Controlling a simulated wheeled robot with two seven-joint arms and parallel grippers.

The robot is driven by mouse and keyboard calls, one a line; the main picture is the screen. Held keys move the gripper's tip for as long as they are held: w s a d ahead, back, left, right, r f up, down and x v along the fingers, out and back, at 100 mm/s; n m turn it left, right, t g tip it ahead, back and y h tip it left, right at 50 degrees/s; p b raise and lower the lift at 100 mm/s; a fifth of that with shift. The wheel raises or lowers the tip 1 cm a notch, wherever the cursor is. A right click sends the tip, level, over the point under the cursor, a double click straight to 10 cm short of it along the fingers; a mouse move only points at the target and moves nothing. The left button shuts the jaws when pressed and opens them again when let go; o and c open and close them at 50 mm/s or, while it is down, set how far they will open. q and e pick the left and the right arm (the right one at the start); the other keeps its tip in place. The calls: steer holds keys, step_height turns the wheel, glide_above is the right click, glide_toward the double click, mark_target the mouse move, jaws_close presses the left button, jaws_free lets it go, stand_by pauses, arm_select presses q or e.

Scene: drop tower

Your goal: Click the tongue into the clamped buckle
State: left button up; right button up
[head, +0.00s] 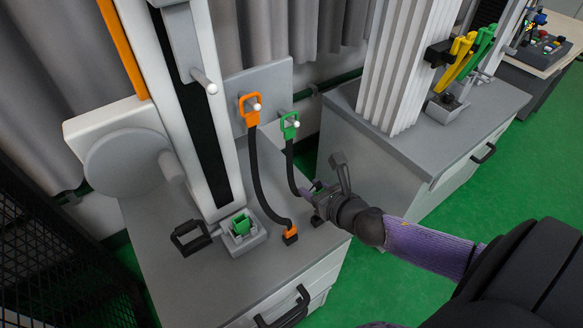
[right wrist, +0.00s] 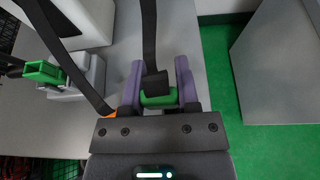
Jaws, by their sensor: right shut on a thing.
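The green buckle (head: 241,224) sits in a grey clamp block (head: 244,241) on the grey cabinet top. It also shows at the left of the right wrist view (right wrist: 45,72). My right gripper (head: 315,190) is to the right of the buckle, apart from it. In the right wrist view its purple fingers (right wrist: 158,88) are shut on the green tongue (right wrist: 158,101) at the end of a black strap (right wrist: 149,40). In the head view the tongue is mostly hidden by the gripper. The strap hangs from a green handle (head: 289,125) on a peg. My left gripper is not in view.
An orange handle (head: 249,109) hangs on another peg; its black strap ends in an orange tongue (head: 290,233) near the cabinet's front edge. A black loop handle (head: 190,238) is beside the clamp. A tall white column stands behind it.

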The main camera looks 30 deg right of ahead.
steer(key=shift+w+a+r+p, duration=0.45)
steer(key=shift+w+a+r, duration=0.35)
steer(key=shift+a, duration=1.65)
steer(key=shift+w+a+r+p, duration=0.4)
steer(key=shift+w+a+r, duration=0.4)
steer(key=shift+a, duration=1.65)
steer(key=shift+w+a+r+p, duration=0.45)
steer(key=shift+w+a+r, duration=0.3)
steer(key=shift+a, duration=1.7)
steer(key=shift+a+f+b, duration=0.35)
steer(key=shift+a+b, duration=0.35)
steer(key=shift+b, duration=0.25)
step_height(320, 180, down, 2)
steer(key=shift+f+b, duration=0.25)
steer(key=shift+b, duration=0.5)
steer(key=shift+f+b, duration=0.5)
steer(key=shift+f, duration=0.2)
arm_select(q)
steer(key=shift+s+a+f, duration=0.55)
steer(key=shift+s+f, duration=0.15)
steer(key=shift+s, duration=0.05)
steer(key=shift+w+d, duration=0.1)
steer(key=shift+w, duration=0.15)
